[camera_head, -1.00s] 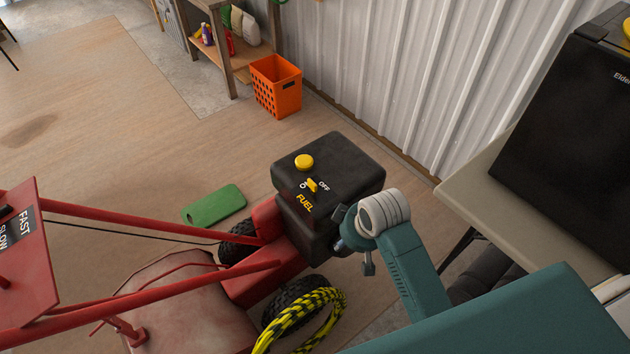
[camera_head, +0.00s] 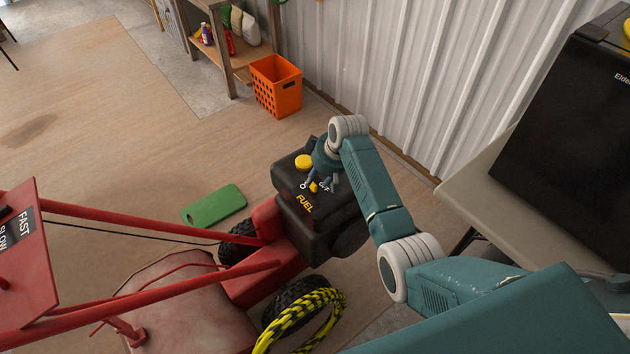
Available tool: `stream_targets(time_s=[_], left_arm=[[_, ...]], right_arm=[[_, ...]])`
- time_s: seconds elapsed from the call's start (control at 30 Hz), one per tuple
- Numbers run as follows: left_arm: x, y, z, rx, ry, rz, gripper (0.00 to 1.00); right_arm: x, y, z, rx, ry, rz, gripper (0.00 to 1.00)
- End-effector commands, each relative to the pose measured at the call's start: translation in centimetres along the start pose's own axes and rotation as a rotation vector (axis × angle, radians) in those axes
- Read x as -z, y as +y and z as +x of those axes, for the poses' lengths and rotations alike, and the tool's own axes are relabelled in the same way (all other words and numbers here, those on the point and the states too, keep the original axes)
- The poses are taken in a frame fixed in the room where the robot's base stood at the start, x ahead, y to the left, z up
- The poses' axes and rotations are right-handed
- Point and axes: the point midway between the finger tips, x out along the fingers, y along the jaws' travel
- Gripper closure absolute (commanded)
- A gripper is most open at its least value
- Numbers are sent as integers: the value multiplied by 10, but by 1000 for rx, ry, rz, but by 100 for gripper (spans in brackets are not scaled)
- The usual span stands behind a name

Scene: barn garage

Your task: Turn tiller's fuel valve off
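The tiller's black engine block (camera_head: 318,225) stands at the middle of the head view. On its top are a round yellow cap (camera_head: 303,162) and the small yellow fuel valve (camera_head: 313,188), with the word FUEL below it. The valve is partly covered by my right gripper (camera_head: 321,182), so its exact setting is hard to read. The OFF mark beside it is mostly hidden. My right gripper points down over the block, with its fingers apart at the valve. I cannot tell if they touch it. My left gripper is not in view.
The tiller's red handlebars (camera_head: 150,233) and a yellow-black rope coil (camera_head: 300,318) lie at left and front. A green pad (camera_head: 214,205) is on the floor. An orange crate (camera_head: 275,88) stands behind. A table (camera_head: 480,190) with a black appliance (camera_head: 570,130) is at right.

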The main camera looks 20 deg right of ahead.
Motion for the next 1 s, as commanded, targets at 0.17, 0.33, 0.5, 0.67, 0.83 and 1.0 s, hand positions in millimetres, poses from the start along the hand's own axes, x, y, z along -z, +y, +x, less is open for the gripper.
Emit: stream_targets(time_s=[0.17, 0.33, 0.5, 0.67, 0.83, 1.0], left_arm=[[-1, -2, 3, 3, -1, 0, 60], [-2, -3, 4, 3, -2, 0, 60], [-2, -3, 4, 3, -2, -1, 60], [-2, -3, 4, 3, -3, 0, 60], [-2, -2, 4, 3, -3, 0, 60], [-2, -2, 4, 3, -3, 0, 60]], right_arm=[[0, 0, 25, 1, -1, 1, 65], [0, -1, 35, 0, 0, 0, 65], [0, 0, 37, 0, 1, 0, 65], [0, 0, 37, 0, 1, 0, 71], [0, 0, 37, 0, 1, 0, 100], [0, -1, 36, -1, 0, 2, 100]])
